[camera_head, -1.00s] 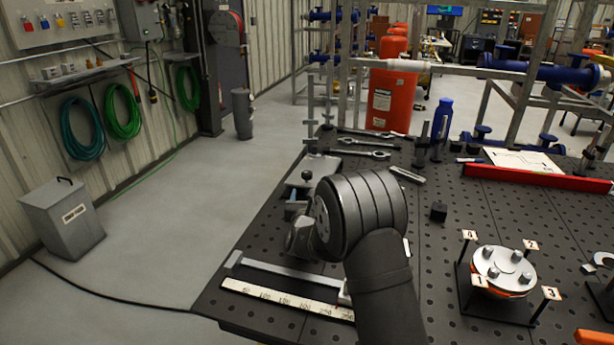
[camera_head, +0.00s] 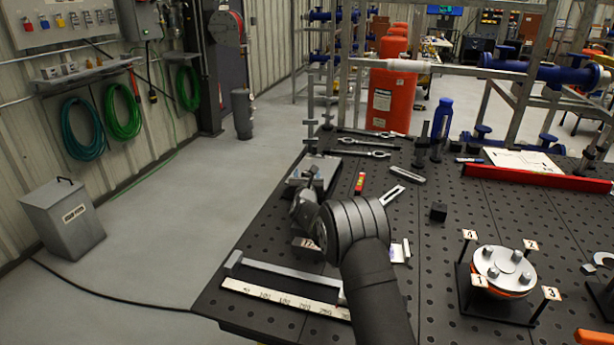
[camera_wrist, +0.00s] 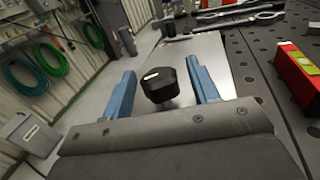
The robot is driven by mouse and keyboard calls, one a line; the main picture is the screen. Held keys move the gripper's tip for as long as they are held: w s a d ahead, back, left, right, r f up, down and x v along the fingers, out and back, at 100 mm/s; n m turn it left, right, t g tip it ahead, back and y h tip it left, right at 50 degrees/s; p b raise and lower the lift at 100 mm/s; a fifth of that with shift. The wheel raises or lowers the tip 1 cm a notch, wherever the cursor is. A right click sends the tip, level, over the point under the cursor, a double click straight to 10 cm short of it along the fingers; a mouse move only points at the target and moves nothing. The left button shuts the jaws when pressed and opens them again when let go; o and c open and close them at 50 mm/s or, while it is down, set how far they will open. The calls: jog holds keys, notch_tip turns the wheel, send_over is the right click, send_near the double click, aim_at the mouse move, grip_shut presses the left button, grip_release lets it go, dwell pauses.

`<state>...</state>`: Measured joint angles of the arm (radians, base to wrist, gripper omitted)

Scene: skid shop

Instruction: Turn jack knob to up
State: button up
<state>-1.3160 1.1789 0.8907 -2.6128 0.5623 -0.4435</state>
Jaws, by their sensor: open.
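The jack knob (camera_wrist: 160,86) is a black, faceted knob with a small white mark on its top. In the wrist view it stands between the two blue fingers of my gripper (camera_wrist: 162,88), with a gap on each side. The gripper is open, and the fingers point toward the grey plate (camera_wrist: 190,50) behind the knob. In the head view my arm's dark wrist hides the gripper and the knob. Part of the grey plate (camera_head: 322,165) shows beyond the wrist at the table's left edge.
A red level (camera_wrist: 299,72) lies right of the plate; it also shows in the head view (camera_head: 360,183). Wrenches (camera_head: 366,153) lie behind. A ruler (camera_head: 285,298) and a grey bar (camera_head: 285,275) lie in front. A bolted flange (camera_head: 504,268) stands at the right.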

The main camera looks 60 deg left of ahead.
jog(key=c, duration=1)
jog(key=shift+m+t+h, duration=0.3)
jog(key=shift+t, duration=0.1)
jog(key=shift+a+m+t+h, duration=0.1)
jog(key=shift+m+t+h, duration=0.5)
jog(key=shift+t, duration=0.3)
jog(key=shift+m+t+h, duration=0.7)
jog(key=shift+t+h, duration=0.1)
jog(key=shift+f, duration=0.1)
jog(key=o, duration=1)
